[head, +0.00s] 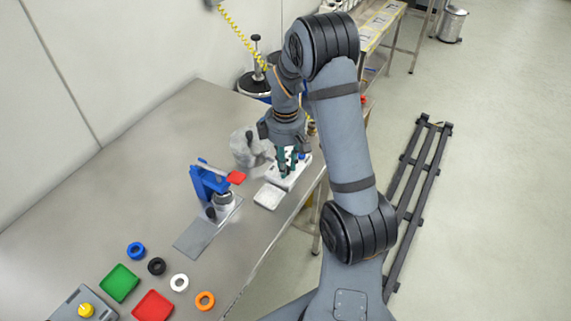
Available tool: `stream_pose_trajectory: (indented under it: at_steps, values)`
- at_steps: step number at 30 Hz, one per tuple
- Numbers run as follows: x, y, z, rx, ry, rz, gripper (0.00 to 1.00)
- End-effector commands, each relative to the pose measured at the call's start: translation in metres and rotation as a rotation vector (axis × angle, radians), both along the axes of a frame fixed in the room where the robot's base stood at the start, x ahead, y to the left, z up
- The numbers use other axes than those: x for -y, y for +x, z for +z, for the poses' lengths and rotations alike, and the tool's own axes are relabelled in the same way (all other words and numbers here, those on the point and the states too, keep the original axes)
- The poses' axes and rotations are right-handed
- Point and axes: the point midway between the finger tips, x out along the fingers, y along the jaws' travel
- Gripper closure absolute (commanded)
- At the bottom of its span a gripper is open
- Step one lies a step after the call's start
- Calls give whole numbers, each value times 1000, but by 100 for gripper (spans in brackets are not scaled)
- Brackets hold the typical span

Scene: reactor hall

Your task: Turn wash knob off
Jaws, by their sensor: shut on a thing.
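My gripper (287,169) points down at the far right part of the steel table, with its dark green fingers at the top of a white unit (292,181). The fingers are close together, shut on what seems to be the wash knob on this unit. The fingers hide the knob itself, so its turn position cannot be read. A small blue part (302,156) shows just right of the fingers. A separate grey box with a yellow knob (85,310) is at the bottom left, far from my gripper.
A white tray (269,196) lies in front of the unit. A blue stand with a red piece (236,178) is to its left, and a grey lumpy object (249,150) stands behind. Coloured rings, a green tray (119,283) and a red tray (153,306) lie front left. The left tabletop is clear.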

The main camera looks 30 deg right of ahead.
Motion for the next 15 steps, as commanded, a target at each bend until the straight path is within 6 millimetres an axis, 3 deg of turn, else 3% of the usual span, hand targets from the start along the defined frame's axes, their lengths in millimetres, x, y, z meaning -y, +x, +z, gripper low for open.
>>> stream_pose_trajectory:
  at_steps: [3, 4, 15]
  values:
    - [0, 0, 0, 1, -1, 2, 100]
    - [0, 0, 0, 1, -1, 2, 77]
    - [0, 0, 0, 0, 0, 0, 59]
